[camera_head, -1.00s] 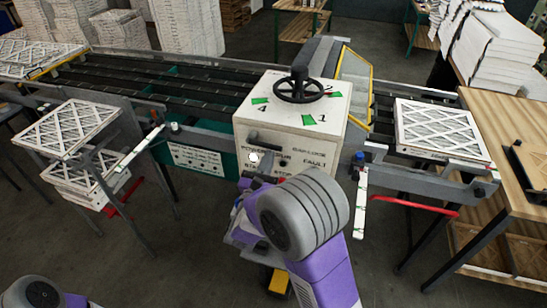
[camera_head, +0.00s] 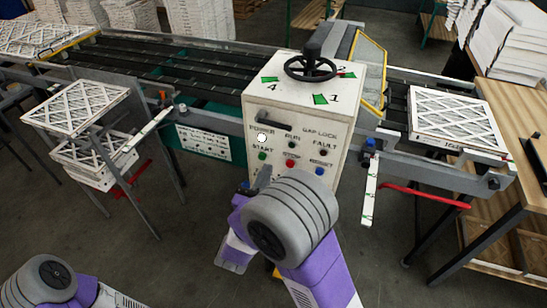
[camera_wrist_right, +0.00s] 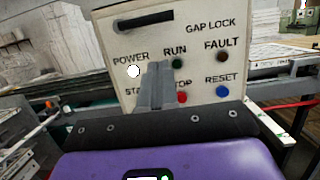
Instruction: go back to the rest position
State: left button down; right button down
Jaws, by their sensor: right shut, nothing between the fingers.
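My right gripper (camera_head: 265,175) is in front of the white control box (camera_head: 345,105), just below its buttons in the head view. In the right wrist view its fingers (camera_wrist_right: 156,85) are together and empty, in front of the panel, partly covering the START and STOP labels. A gap between fingers and panel cannot be judged exactly. The panel has a lit white POWER lamp (camera_head: 261,138), a green START button (camera_head: 262,155), a red STOP button (camera_head: 290,163) and a blue RESET button (camera_head: 319,171). My left arm shows at the lower left; its gripper is out of view.
A black handwheel (camera_head: 311,68) tops the box. A conveyor (camera_head: 180,75) runs behind it. Filters (camera_head: 455,115) lie on the right outfeed and others (camera_head: 75,107) on a left stand. A red bar (camera_head: 425,196) juts out at right. Open floor (camera_head: 190,250) lies in front.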

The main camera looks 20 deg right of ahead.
jog(key=s+d+f+m+g+y+b, duration=0.1)
jog(key=s+f+m+g+y, duration=0.15)
jog(key=s+f+g, duration=0.55)
jog(key=s+d+f+m+g+y+b, duration=0.1)
jog(key=s+d+f+m+g+y, duration=0.2)
jog(key=f, duration=0.9)
jog(key=s+f+m+g+y+b, duration=0.1)
jog(key=s+f+m+g, duration=0.2)
jog(key=s+f+g, duration=0.55)
jog(key=s+a+f+m+y+b, duration=0.2)
jog(key=s+a+f+m+y, duration=0.2)
jog(key=a+f+m+y, duration=0.6)
jog(key=w+a+f+m+t+y+b, duration=0.1)
jog(key=w+f+m+t, duration=0.4)
jog(key=m, duration=0.6)
notch_tip(320, 180, down, 2)
jog(key=w+a+y, duration=0.1)
jog(key=a, duration=0.1)
jog(key=shift+a+f, duration=0.15)
jog(key=shift+a, duration=0.15)
